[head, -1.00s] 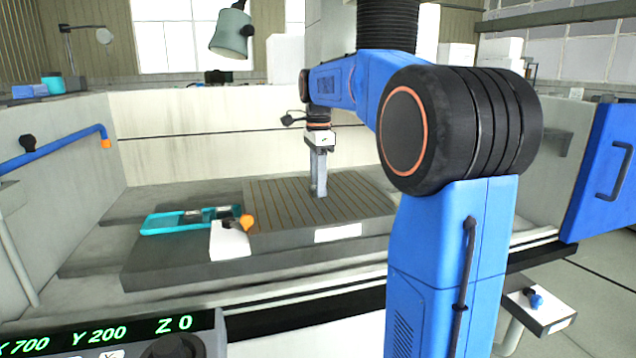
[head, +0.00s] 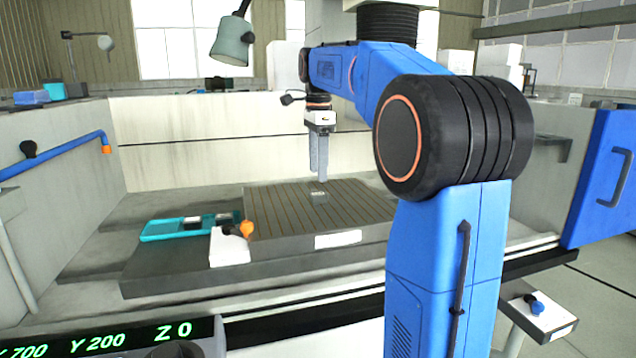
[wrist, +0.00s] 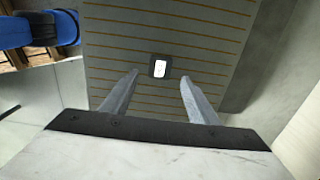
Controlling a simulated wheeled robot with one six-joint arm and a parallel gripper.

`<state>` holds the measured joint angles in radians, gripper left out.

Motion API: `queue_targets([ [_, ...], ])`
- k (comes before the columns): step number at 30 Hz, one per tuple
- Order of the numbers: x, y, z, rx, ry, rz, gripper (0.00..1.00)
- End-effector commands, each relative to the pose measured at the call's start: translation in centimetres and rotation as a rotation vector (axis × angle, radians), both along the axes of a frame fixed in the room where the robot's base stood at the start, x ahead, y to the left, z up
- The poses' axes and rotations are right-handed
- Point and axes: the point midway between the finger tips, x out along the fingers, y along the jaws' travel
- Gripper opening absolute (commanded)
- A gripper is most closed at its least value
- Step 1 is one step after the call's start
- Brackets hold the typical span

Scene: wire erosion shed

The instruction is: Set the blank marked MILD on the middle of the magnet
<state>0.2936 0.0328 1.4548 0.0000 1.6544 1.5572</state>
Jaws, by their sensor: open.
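The magnet (head: 280,214) is a flat grey plate with brown stripes, and it fills much of the wrist view (wrist: 120,40). A small dark block with a white label lies flat near the middle of the magnet (head: 318,197); this blank also shows in the wrist view (wrist: 159,67). The label is too small to read, so I cannot tell if it says MILD. My gripper (head: 319,180) is open and empty just above the blank, apart from it. In the wrist view my two fingers (wrist: 155,85) stand wide apart, with the blank beyond their tips.
A teal tray (head: 160,232) with labelled blanks lies left of the magnet. A white block with an orange knob (head: 230,248) stands at the magnet's front left corner. Tank walls enclose the back and left. The rest of the magnet's top is clear.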

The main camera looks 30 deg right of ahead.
Motion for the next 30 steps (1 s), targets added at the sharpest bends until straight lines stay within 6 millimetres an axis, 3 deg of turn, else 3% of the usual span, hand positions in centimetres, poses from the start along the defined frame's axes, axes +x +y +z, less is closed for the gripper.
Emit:
queue_targets([
  [6,0.1,0.0,3.6,-0.001,-0.003,0.000,0.54],
  [11,0.0,0.0,5.0,0.000,-0.001,0.000,0.54],
  [30,0.0,0.0,5.5,0.000,0.000,0.000,0.54],
])
